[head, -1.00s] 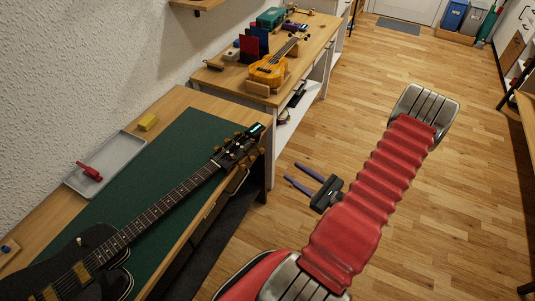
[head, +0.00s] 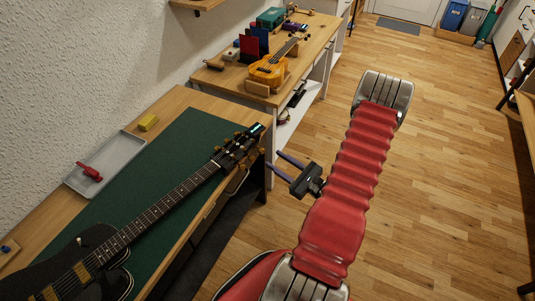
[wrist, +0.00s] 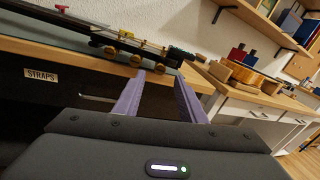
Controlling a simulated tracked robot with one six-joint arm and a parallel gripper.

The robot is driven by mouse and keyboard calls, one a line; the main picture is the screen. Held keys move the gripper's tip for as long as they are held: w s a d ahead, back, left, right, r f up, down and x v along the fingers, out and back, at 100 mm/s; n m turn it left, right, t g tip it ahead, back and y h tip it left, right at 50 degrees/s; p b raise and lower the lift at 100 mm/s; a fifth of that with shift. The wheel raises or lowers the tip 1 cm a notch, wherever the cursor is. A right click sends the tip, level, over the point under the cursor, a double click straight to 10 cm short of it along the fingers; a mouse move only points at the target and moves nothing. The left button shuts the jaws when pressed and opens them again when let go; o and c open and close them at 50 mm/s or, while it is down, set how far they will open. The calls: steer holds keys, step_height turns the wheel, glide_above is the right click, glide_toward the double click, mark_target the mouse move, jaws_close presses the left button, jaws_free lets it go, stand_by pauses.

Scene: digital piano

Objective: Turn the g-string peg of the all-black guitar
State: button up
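The all-black guitar (head: 100,248) lies on a green mat (head: 190,136) on the near workbench, its neck pointing up and right. Its headstock (head: 238,148) reaches the bench's right edge, with gold pegs along its sides and a small lit device clipped at its tip. In the wrist view, several gold pegs (wrist: 122,58) hang along the headstock's near side. My gripper (head: 277,161) is open and empty, right of and below the headstock. In the wrist view, my gripper's two purple fingers (wrist: 160,80) stand apart, just below the pegs and not touching them. I cannot tell which peg is the g-string's.
A drawer labelled STRAPS (wrist: 41,75) is under the bench edge. Open floor lies right.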

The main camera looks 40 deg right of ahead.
mark_target(263, 152)
steer(key=shift+w+a, duration=0.15)
steer(key=shift+w, duration=1.25)
steer(key=shift+w+a, duration=0.15)
steer(key=shift+w, duration=1.25)
steer(key=shift+c, duration=0.6)
jaws_close()
